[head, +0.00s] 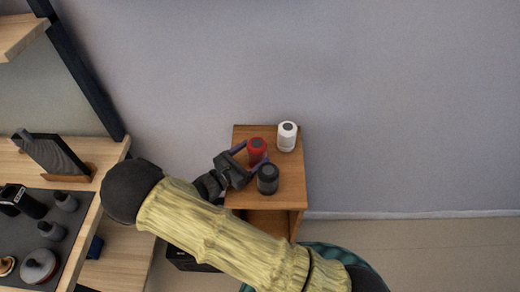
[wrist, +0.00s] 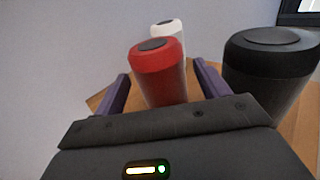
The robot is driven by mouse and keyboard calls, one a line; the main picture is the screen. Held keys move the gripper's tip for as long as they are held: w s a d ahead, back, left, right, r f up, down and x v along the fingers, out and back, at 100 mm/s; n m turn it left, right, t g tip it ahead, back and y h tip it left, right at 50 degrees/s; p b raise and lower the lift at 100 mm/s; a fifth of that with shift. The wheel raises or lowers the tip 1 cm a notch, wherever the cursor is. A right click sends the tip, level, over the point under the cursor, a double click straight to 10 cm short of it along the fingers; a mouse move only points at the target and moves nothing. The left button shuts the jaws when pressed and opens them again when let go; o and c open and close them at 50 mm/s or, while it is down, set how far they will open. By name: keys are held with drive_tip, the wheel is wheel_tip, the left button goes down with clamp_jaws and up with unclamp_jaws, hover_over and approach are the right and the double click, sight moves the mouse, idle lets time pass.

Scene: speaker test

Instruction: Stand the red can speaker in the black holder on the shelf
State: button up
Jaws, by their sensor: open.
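The red can speaker (head: 257,150) stands upright on a small wooden side table (head: 286,194). My gripper (head: 250,154) is open, with one finger on each side of the red speaker. The wrist view shows the red speaker (wrist: 160,75) between the two purple fingers (wrist: 162,88), with a gap at each side. I cannot make out a black holder for certain; the wooden shelf (head: 112,158) at the left carries a dark tray and several items.
A white can speaker (head: 287,138) stands behind the red one, and a black can speaker (head: 268,180) stands close at the front right, near my finger. A dark slanted panel (head: 50,152) stands on the shelf. A grey wall is behind the table.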

drive_tip(key=b+v, duration=0.1)
drive_tip(key=v, duration=0.7)
drive_tip(key=shift+d, duration=0.1)
drive_tip(key=shift+d, duration=0.1)
